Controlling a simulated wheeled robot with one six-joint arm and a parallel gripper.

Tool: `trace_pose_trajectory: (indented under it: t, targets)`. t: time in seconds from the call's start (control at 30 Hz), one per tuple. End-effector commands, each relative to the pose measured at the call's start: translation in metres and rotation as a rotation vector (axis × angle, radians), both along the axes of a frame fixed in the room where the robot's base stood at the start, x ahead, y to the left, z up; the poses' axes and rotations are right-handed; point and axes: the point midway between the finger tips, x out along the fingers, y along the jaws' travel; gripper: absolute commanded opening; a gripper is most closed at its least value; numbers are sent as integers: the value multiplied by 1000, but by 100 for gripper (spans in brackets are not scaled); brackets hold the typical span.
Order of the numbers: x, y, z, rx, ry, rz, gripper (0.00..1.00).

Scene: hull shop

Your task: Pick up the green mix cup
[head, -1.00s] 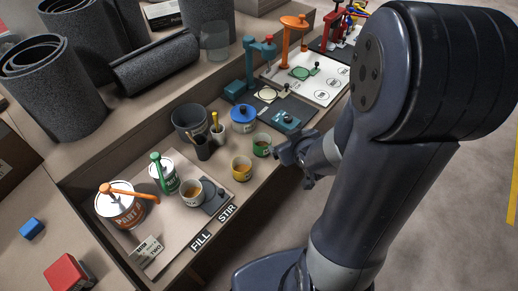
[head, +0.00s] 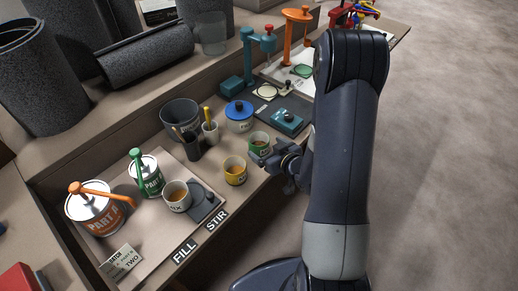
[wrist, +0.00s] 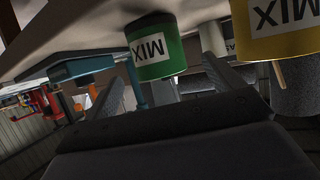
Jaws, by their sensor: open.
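The green mix cup (head: 260,145) stands upright near the front edge of the bench in the head view. In the wrist view the green mix cup (wrist: 155,48) hangs upside down in the picture, ahead of my gripper and roughly between the lines of its two fingers. My gripper (head: 270,160) is open, with its fingers close to the cup's near side. The wrist view shows the spread fingers (wrist: 163,84) with nothing held. Whether a finger touches the cup cannot be told.
A yellow mix cup (head: 235,173) stands just left of the green one, and it is close to a finger in the wrist view (wrist: 272,22). A blue-lidded pot (head: 239,118) and a teal device (head: 287,120) stand behind. Another mix cup (head: 177,196) stands further left.

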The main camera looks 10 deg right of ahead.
Motion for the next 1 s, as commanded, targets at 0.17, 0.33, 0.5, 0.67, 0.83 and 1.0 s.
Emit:
trace_pose_trajectory:
  t: [0.17, 0.33, 0.5, 0.67, 0.83, 1.0]
  targets:
    - [13, 4, -6, 1, 0, 2, 88]
    - [36, 11, -16, -1, 0, 3, 88]
    - [49, 15, -22, 0, 1, 1, 88]
    - [50, 15, -22, -1, 1, -1, 88]
    - [49, 15, -21, -1, 1, -1, 79]
    - [49, 15, -21, -1, 1, -1, 65]
